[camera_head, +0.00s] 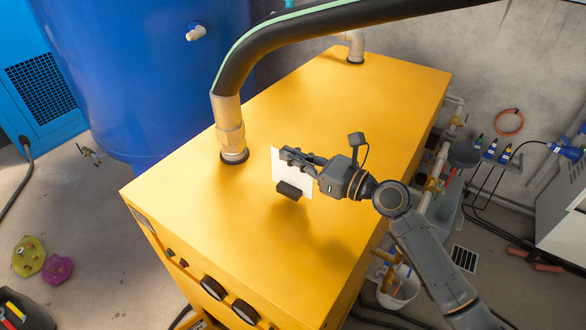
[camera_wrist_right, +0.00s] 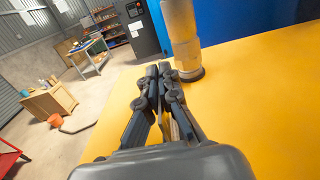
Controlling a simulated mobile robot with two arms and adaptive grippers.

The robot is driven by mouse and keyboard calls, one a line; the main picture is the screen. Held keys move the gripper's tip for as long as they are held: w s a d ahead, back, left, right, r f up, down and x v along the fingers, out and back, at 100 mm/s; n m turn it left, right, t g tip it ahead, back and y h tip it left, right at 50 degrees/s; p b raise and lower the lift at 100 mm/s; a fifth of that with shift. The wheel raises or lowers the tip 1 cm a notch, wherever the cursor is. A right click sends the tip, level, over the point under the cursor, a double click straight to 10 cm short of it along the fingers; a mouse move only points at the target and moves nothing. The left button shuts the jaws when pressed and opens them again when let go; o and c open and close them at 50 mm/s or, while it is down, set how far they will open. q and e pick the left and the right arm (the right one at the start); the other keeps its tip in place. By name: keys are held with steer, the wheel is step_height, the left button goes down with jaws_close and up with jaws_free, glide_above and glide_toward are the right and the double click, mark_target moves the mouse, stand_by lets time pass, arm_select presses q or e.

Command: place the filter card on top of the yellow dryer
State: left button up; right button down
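The filter card, a white upright sheet (camera_head: 303,185), is in the head view over the top of the yellow dryer (camera_head: 370,110). In the right wrist view, the fingertips (camera_wrist_right: 159,75) are close together above the yellow top (camera_wrist_right: 260,90); the card is hardly visible there. I cannot tell whether the card's lower edge touches the dryer. My left gripper is not in view.
A metal pipe fitting (camera_head: 230,130) with a thick black hose (camera_head: 300,25) rises from the dryer just behind and left of the card. A blue tank (camera_head: 140,70) stands at the left. The dryer's top is clear in front of and right of the card.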

mark_target(294, 184)
steer(key=shift+w+f, duration=0.2)
steer(key=shift+f, duration=1.55)
steer(key=c, duration=2)
jaws_free()
steer(key=shift+f, duration=0.2)
steer(key=shift+c, duration=0.2)
steer(key=o, duration=0.5)
steer(key=shift+d+r, duration=0.15)
steer(key=b+v, duration=0.3)
steer(key=v, duration=0.9)
